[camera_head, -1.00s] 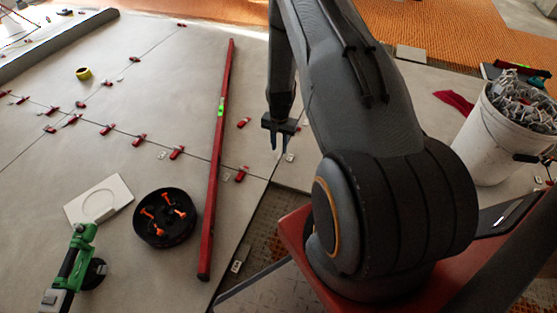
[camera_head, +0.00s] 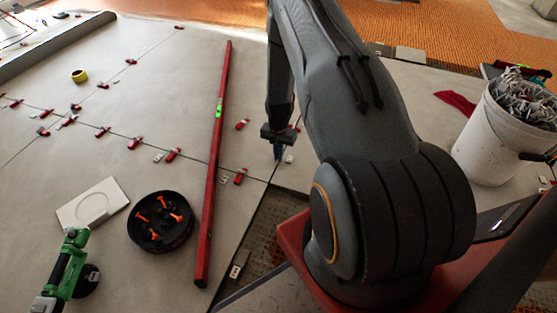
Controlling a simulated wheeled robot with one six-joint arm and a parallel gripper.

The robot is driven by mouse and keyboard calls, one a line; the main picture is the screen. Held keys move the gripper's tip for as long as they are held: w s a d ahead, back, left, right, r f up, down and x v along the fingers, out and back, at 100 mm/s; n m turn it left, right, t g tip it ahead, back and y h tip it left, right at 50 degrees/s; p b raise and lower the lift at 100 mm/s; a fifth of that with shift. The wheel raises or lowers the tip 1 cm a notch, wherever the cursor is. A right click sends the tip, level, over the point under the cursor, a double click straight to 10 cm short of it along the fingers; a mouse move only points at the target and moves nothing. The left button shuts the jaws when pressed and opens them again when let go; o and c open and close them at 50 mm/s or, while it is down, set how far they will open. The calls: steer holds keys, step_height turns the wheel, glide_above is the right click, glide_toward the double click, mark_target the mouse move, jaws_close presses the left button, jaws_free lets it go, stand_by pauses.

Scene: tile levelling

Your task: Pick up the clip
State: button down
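My gripper (camera_head: 278,155) points down low over the tiles at the end of my arm, near the joint by the front tile edge. Its fingers overlap in this view, so I cannot tell their gap or whether anything is between them. A small pale clip (camera_head: 290,159) shows just right of the fingertips. Other pale clips lie on the tile, one (camera_head: 224,180) left of a red wedge (camera_head: 240,177) and one (camera_head: 157,158) further left. Another clip (camera_head: 235,271) lies near the open floor edge.
A long red spirit level (camera_head: 212,180) lies left of my gripper. A black bowl of orange-handled pieces (camera_head: 160,222), a green grinder (camera_head: 70,265) and a cut tile (camera_head: 70,217) lie further left. A white bucket (camera_head: 490,150) full of grey clips stands at right.

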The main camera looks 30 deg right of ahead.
stand_by(0.3)
step_height(320, 180, up, 10)
steer(key=p, duration=0.4)
